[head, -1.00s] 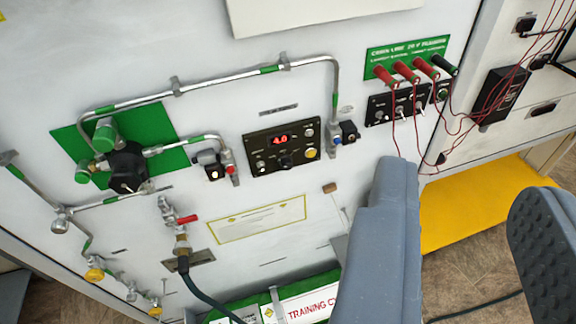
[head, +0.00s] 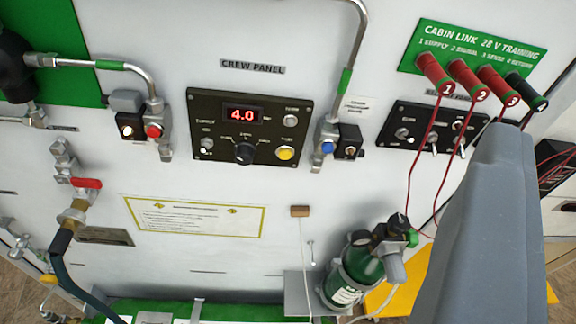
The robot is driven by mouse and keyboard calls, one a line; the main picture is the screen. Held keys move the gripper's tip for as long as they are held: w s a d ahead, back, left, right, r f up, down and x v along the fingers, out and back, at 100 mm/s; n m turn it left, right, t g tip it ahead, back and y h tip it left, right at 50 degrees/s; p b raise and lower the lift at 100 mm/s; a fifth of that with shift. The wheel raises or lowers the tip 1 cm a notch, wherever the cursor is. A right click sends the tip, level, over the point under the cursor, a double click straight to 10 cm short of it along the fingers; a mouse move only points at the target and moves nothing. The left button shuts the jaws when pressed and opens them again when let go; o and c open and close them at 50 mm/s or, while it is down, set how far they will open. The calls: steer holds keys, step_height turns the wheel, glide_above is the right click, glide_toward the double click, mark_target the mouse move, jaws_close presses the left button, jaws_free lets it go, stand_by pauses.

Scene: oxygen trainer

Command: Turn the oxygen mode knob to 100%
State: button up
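The black crew panel (head: 215,105) is on the white wall at upper centre-left, with a red display reading 4.0. A black rotary knob (head: 244,153) sits below the display. Its surrounding labels are too small to read, so I cannot tell which setting it points to or surely confirm it as the oxygen mode knob. A yellow button (head: 285,153) is to its right. One grey finger of my gripper (head: 490,220) shows at the right, apart from the panel, with open space beside it. The other finger is outside the picture. Nothing is seen held.
Pipes with valves flank the panel, including a blue-buttoned fitting (head: 327,147) at right. Red plugs (head: 465,78) with hanging wires are at upper right. A green oxygen bottle (head: 357,270) stands lower centre-right. A red-handled valve (head: 87,183) and hose are at left.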

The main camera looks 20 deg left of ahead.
steer(key=w+a+f+n+y, duration=0.2)
steer(key=f, duration=0.4)
steer(key=w+a+f+n+y, duration=0.1)
steer(key=w+a+f+y, duration=0.15)
steer(key=f, duration=0.35)
steer(key=n+g+y, duration=0.2)
steer(key=g+y, duration=0.1)
steer(key=y, duration=0.3)
glide_toward(244, 162)
steer(key=x, duration=0.8)
steer(key=shift+w+a, duration=0.15)
steer(key=shift+w, duration=0.05)
jaws_close()
